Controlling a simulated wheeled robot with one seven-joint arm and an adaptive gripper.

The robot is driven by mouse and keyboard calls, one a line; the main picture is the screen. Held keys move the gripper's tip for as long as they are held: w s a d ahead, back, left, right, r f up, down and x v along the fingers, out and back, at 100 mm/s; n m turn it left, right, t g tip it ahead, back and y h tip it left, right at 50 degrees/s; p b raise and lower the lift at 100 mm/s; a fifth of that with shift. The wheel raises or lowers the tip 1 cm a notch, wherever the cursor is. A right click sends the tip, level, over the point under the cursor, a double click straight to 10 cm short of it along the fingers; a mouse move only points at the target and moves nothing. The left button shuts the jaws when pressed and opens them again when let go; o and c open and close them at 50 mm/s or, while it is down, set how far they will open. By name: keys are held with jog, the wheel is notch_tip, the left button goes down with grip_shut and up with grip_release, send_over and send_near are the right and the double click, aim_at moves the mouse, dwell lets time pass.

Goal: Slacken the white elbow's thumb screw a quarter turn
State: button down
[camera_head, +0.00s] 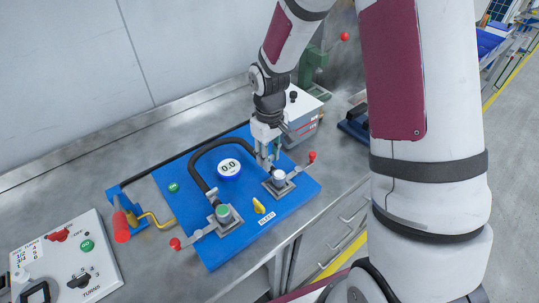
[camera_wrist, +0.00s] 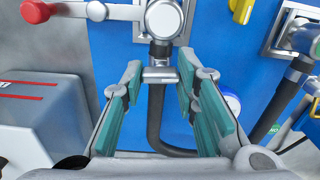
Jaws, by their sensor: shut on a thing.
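The white elbow (camera_head: 279,176) stands in a metal clamp at the right of the blue board (camera_head: 205,250); it also shows at the top of the wrist view (camera_wrist: 163,18). Its grey thumb screw (camera_wrist: 160,74) lies just below it there, across the gap between my fingertips. In the head view my gripper (camera_head: 266,160) is just behind the white elbow, and the screw is hidden. A black hose (camera_wrist: 155,120) runs from the elbow down between my fingers.
A green elbow (camera_head: 223,212) stands in a second clamp at the left. Red-knobbed levers (camera_head: 311,157) stick out beside the clamps. A yellow bleed handle (camera_head: 259,206) and a round gauge reading 0.0 (camera_head: 229,168) are close by. A grey box (camera_wrist: 40,110) stands left in the wrist view.

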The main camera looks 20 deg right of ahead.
jog(key=c, duration=1.2)
grip_release()
jog(key=shift+c, duration=0.2)
notch_tip(320, 180, up, 12)
jog(key=shift+r, duration=0.15)
jog(key=s+r+m+t, duration=0.2)
jog(key=s+r, duration=0.5)
jog(key=s, duration=0.3)
jog(key=s+r+m+t, duration=0.2)
jog(key=s+r+t, duration=0.1)
jog(key=s+r, duration=0.5)
jog(key=s, duration=0.3)
jog(key=shift+s+d+m, duration=0.15)
jog(key=shift+s+m, duration=0.1)
jog(key=shift+m, duration=0.05)
